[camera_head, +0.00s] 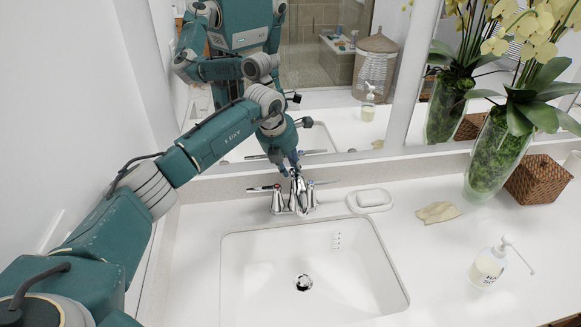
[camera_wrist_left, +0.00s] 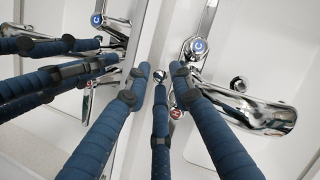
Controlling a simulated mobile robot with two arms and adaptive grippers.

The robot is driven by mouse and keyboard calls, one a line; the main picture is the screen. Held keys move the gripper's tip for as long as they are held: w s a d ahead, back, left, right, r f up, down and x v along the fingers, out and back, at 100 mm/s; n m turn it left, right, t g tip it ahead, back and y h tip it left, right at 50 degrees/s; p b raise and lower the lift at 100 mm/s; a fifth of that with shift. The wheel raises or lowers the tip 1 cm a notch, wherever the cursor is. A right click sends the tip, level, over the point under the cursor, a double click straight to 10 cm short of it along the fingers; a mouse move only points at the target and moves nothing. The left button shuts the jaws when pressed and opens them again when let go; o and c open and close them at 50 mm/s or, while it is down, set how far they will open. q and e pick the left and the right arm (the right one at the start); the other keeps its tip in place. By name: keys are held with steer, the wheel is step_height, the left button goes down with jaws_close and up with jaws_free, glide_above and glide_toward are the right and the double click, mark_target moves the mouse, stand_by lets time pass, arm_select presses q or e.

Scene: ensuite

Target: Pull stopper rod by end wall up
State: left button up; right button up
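The chrome faucet (camera_head: 297,192) stands behind the sink, close to the mirror. In the left wrist view its spout (camera_wrist_left: 262,113) reaches to the right. A small round chrome knob, apparently the stopper rod's top (camera_wrist_left: 160,76), shows behind the faucet body between my fingertips. My left gripper (camera_head: 286,158) points down just behind the faucet. In its wrist view the blue ribbed fingers (camera_wrist_left: 160,72) are spread around the knob, with gaps at its sides. Whether the middle finger touches it I cannot tell. The gripper hides the rod in the head view. My right gripper is not directly in view.
The mirror (camera_head: 335,90) rises close behind the faucet and reflects my arms. A white sink (camera_head: 240,270) lies in front, with a drain (camera_head: 303,283).

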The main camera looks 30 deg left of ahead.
arm_select(q)
jaws_close()
steer(key=shift+w+r+p, duration=0.1)
steer(key=shift+r+p, duration=0.3)
steer(key=shift+r, duration=1.1)
steer(key=shift+w, duration=0.1)
steer(key=o, duration=0.5)
jaws_free()
steer(key=shift+r, duration=0.15)
step_height(320, 180, up, 10)
arm_select(e)
steer(key=shift+w+a+r, duration=0.1)
steer(key=shift+a+r, duration=0.2)
steer(key=shift+r, duration=0.05)
